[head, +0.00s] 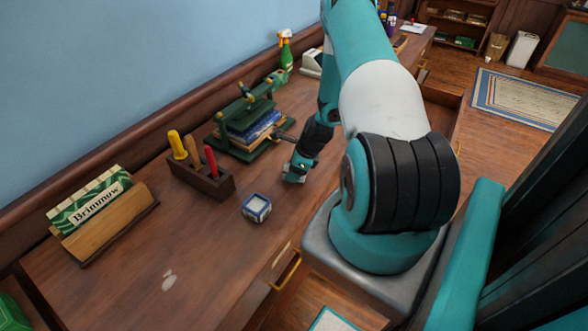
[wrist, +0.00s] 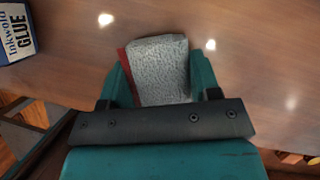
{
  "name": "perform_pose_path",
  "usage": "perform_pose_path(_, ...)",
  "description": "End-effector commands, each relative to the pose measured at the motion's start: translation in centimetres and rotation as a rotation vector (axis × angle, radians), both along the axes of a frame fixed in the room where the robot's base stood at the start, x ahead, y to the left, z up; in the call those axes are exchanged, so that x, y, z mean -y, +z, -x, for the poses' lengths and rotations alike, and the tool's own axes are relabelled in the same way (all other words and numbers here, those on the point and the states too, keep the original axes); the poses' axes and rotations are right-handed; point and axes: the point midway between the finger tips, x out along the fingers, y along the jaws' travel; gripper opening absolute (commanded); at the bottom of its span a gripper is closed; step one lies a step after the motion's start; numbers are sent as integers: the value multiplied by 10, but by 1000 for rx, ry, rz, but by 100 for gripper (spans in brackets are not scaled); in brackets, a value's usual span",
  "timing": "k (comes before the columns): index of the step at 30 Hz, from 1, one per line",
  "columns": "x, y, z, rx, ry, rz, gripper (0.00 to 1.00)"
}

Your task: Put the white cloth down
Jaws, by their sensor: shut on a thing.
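The white cloth (wrist: 160,70) shows in the wrist view as a greyish-white, textured, folded piece between the two teal fingers of my gripper (wrist: 160,78). A red strip (wrist: 124,76) shows along its left side; I cannot tell whether it belongs to the cloth. My gripper is shut on the cloth, over the brown wooden desk. In the head view my gripper (head: 294,176) is low over the desk (head: 200,235), right of the small box. Little of the cloth can be made out there, and I cannot tell whether it touches the desktop.
A blue-and-white glue box (wrist: 15,35) is left of my gripper. A tool block (head: 205,180) with several handles, a green press (head: 250,135) and a card holder (head: 105,220) stand along the wall. The front desktop is mostly clear, with a pale patch (head: 168,281).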

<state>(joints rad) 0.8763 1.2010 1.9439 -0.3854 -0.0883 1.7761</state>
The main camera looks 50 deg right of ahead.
Motion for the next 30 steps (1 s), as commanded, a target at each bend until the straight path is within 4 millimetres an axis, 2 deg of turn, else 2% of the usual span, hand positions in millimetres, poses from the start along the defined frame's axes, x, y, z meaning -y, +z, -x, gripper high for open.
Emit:
perform_pose_path(4, 0, -4, 0, 0, 0, 0, 31)
perform_pose_path(5, 0, -3, 0, 0, 0, 0, 64)
perform_pose_path(7, 0, -2, 0, 0, 0, 0, 80)
perform_pose_path(8, 0, -2, 0, 0, 0, 0, 82)
perform_pose_path(15, 0, -2, 0, 0, 0, 0, 82)
perform_pose_path(20, 3, 7, 2, 1, -2, 1, 82)
perform_pose_path(23, 5, 22, 8, 2, -3, 2, 82)
perform_pose_path(30, 14, 69, 26, 3, -3, 3, 82)
